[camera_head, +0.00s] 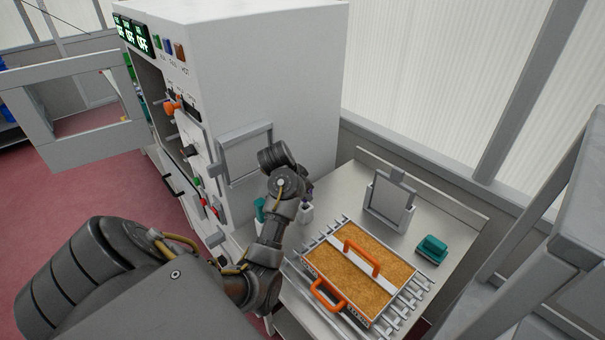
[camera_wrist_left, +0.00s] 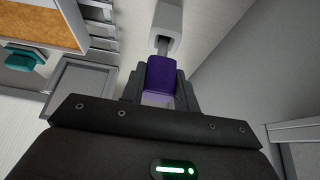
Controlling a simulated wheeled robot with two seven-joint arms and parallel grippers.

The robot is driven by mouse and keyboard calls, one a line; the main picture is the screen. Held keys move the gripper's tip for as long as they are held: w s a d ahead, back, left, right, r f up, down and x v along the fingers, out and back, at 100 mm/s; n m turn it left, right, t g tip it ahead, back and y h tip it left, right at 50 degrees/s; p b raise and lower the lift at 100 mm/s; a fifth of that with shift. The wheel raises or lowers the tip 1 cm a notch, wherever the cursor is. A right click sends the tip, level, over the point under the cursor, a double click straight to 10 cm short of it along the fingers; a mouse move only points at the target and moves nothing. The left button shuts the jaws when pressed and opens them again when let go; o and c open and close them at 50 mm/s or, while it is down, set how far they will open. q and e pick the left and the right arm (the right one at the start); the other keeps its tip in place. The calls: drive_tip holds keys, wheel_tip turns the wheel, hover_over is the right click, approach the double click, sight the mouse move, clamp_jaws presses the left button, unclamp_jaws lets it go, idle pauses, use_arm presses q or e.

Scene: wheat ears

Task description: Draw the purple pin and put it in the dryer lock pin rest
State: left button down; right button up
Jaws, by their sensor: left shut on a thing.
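The purple pin (camera_wrist_left: 162,76) shows in the left wrist view between the fingers of my left gripper (camera_wrist_left: 163,88), which is shut on its purple grip. A grey shaft runs from the grip towards a white block (camera_wrist_left: 168,18); I cannot tell how far it goes in. In the head view a small bit of purple (camera_head: 307,198) shows beside my left wrist, just above a small white holder (camera_head: 305,214) by the dryer (camera_head: 270,70). My wrist hides most of the left gripper there. My right gripper is not in view. I cannot identify the lock pin rest for certain.
A tray of grain (camera_head: 384,268) with orange handles sits on a slatted rack on the metal bench (camera_head: 350,170). A grey stand (camera_head: 389,200) and a teal block (camera_head: 432,249) are behind and right of it. The dryer door (camera_head: 75,110) hangs open at left.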

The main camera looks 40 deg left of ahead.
use_arm(q)
drive_tip(key=shift+f+b, duration=1.3)
drive_tip(key=shift+f, duration=0.55)
drive_tip(key=c, duration=1)
unclamp_jaws()
drive_tip(key=shift+o, duration=0.2)
drive_tip(key=p+v, duration=0.7)
drive_tip(key=v, duration=0.4)
drive_tip(key=shift+w, duration=0.1)
